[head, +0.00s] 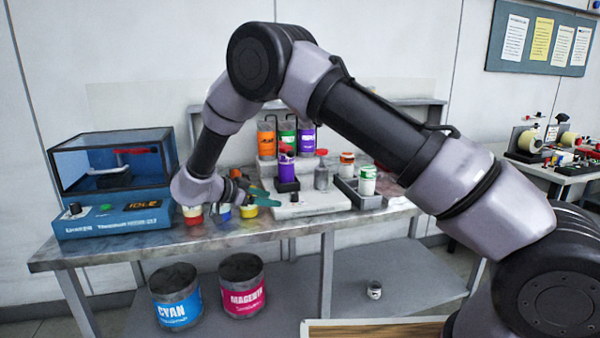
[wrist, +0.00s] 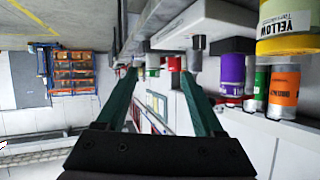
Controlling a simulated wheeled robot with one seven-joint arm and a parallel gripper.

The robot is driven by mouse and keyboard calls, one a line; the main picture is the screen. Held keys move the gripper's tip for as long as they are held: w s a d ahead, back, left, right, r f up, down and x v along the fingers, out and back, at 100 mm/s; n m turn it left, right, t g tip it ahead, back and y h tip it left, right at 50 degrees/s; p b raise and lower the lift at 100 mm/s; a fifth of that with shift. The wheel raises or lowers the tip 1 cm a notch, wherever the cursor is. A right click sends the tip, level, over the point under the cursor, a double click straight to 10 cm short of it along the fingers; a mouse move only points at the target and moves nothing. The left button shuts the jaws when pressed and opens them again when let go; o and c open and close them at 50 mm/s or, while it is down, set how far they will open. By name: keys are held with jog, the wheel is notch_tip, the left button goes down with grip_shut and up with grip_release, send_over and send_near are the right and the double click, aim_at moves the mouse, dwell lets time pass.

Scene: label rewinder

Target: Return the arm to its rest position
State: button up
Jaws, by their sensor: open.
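My arm reaches from the lower right of the head view over the bench and bends down at the left. My gripper (head: 256,193) is above the bench top (head: 130,248), in front of the dispenser, with its green fingers pointing right. In the wrist view my gripper (wrist: 158,75) has its two fingers spread apart with nothing between them. The wrist view is turned on its side. Small pots with red (head: 193,215) and yellow (head: 249,211) bands stand under the wrist, and my arm partly hides them.
A blue shaker (head: 110,220) stands left of my wrist. A white dispenser (head: 310,203) with a purple bottle (head: 287,168) is at the middle. A grey tray (head: 358,195) holds small jars. Cyan (head: 176,305) and magenta (head: 242,292) drums sit on the lower shelf. The rewinder table (head: 570,178) is far right.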

jog(key=w+d+r+t+y, duration=0.2)
jog(key=w+d+r+y, duration=0.1)
jog(key=w+r, duration=0.55)
jog(key=w+d+r+n+t+y, duration=0.15)
jog(key=d+r+y, duration=0.35)
jog(key=r, duration=0.7)
jog(key=w+d+r+t+y, duration=0.1)
jog(key=d+r+t+y, duration=0.15)
jog(key=d+r, duration=0.7)
jog(key=s+d+r+n+g+y, duration=0.1)
jog(key=s+d+r+n+y, duration=0.2)
jog(key=s, duration=0.4)
jog(key=s+d+r+n+g+y, duration=0.1)
jog(key=s+d+r+n+y, duration=0.15)
jog(key=s+r, duration=0.3)
jog(key=s+d+f+g+h, duration=0.1)
jog(key=s+d+f, duration=0.2)
jog(key=s, duration=0.4)
jog(key=s+d+f+g+h, duration=0.1)
jog(key=s+d+f+g, duration=0.1)
jog(key=s, duration=0.6)
jog(key=s+d+f+g+h, duration=0.1)
jog(key=s+d+f+g, duration=0.1)
jog(key=s+d+f, duration=0.2)
jog(key=s+d, duration=0.2)
jog(key=s, duration=0.2)
jog(key=shift+s+d+f+h, duration=0.2)
jog(key=shift+d+f+h, duration=0.05)
jog(key=shift+f+h, duration=0.15)
